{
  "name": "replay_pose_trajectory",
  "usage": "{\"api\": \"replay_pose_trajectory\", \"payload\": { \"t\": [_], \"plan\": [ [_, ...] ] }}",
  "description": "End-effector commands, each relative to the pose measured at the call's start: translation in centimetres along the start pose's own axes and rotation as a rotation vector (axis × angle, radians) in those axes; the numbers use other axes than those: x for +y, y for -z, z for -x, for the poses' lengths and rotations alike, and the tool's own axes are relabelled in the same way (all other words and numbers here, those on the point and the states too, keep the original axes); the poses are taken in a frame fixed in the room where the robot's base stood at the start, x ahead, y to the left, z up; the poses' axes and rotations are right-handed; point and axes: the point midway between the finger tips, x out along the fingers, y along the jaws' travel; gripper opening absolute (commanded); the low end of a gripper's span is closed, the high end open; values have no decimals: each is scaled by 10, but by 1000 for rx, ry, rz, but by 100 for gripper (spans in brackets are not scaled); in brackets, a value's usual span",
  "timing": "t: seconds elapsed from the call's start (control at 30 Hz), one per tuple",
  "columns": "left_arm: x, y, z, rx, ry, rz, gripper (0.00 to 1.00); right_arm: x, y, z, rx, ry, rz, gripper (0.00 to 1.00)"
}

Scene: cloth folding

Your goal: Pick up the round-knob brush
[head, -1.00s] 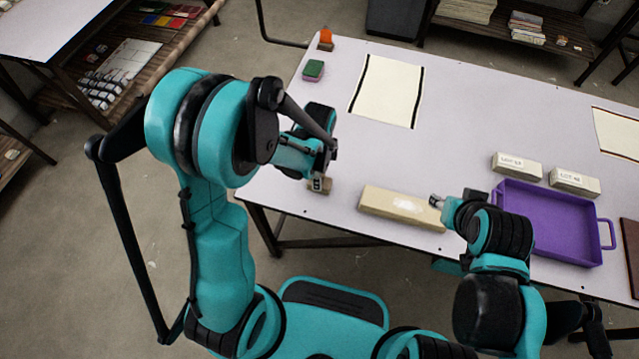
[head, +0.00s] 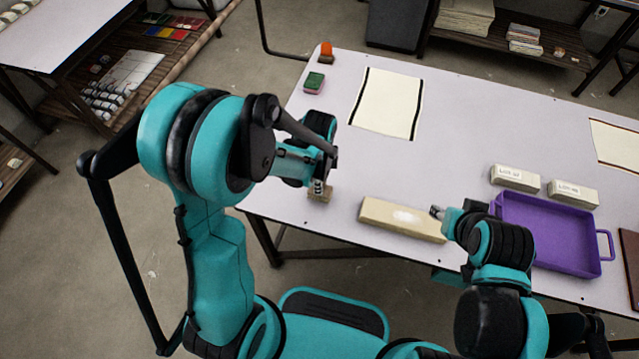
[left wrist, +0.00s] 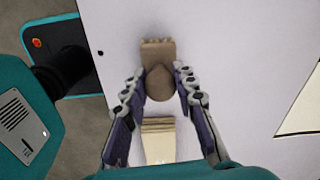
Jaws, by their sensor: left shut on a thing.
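The round-knob brush (head: 319,194) is a small brown block at the table's near left edge. In the left wrist view its rounded knob (left wrist: 160,84) sits between the fingers, with the brush block (left wrist: 158,52) beyond it. My left gripper (head: 318,186) is shut on the knob from above; its fingers (left wrist: 160,80) flank it on both sides. I cannot tell whether the brush is clear of the table. My right gripper (head: 437,212) is by the right end of the long beige board; its jaw opening is unclear.
The beige board (head: 390,217) lies right of the brush. A purple tray (head: 560,262) and two labelled blocks (head: 516,178) are at the right. A cream cloth (head: 386,103), a green-topped sponge (head: 314,82) and an orange item (head: 326,49) lie farther back.

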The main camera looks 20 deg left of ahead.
Motion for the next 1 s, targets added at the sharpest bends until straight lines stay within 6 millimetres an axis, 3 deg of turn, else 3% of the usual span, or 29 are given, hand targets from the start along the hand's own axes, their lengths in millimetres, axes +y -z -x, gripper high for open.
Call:
{"api": "replay_pose_trajectory", "payload": {
  "t": [0.1, 0.4, 0.6, 1.0],
  "plan": [
    [0, 1, 28, 0, 0, -1, 0, 0, 10, 13, 0, 0, 0, 40],
    [2, 75, 67, 0, 0, -6, 0, 0, 23, 32, 0, 0, 0, 40],
    [3, 105, 84, 0, 0, -3, 0, 0, 27, 38, 0, 0, 0, 40],
    [3, 117, 89, 0, 0, 0, 0, 0, 28, 40, 0, 0, 0, 40]
  ]
}}
